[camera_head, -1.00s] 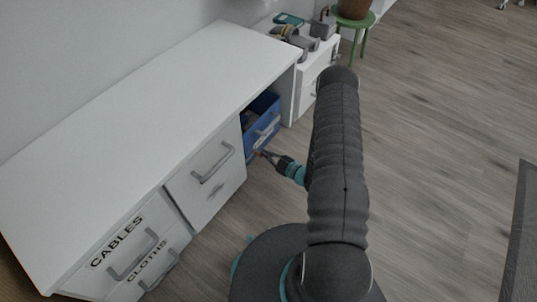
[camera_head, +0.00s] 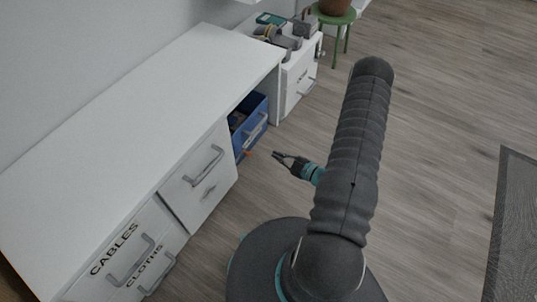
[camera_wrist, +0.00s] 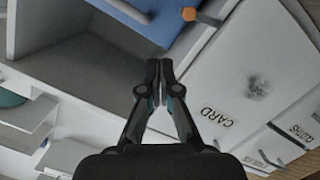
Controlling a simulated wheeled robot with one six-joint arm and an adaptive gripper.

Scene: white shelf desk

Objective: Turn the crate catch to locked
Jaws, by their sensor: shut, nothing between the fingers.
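The blue crate (camera_head: 256,124) sits in the open bay under the white desk, with a grey handle on its front. Its small orange catch (camera_head: 248,154) is at the crate's lower front corner, beside the white drawer unit. The catch also shows at the top of the wrist view (camera_wrist: 189,14), next to the blue front (camera_wrist: 150,18). Which way the catch is turned is too small to tell. My gripper (camera_head: 277,156) is out in front of the crate, to the right of the catch and apart from it. In the wrist view its fingers (camera_wrist: 159,80) are shut and empty.
The white desk (camera_head: 120,110) has drawers marked CABLES and CLOTHS, and a front (camera_head: 200,178) with a bar handle. A low white cabinet (camera_head: 298,82) and a green stool (camera_head: 337,18) stand beyond. The floor to the right is clear up to a grey mat (camera_head: 515,220).

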